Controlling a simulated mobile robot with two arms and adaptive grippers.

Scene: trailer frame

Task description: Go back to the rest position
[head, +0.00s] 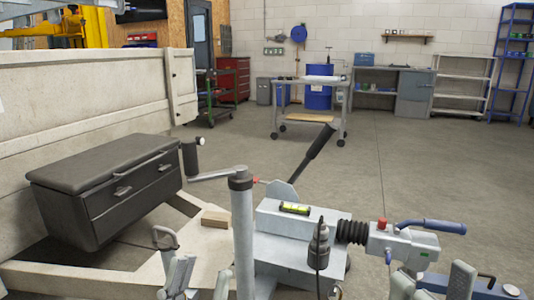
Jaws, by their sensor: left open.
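My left gripper (202,280) is at the bottom edge, left of centre, with its two grey fingers apart and nothing seen between them. It is in front of the trailer frame's drawbar, near the grey upright post (242,230). My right gripper (432,284) is at the bottom edge on the right, its fingers apart, below the coupling with the blue handle (430,226). The lower parts of both grippers are cut off by the picture edge.
A trailer wall (80,100) and a black drawer box (105,188) are at left. A wood block (215,217), a spirit level (295,208) and a hanging grey tool (319,244) are on or by the drawbar. A cart (308,80) stands farther back; the floor at right is clear.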

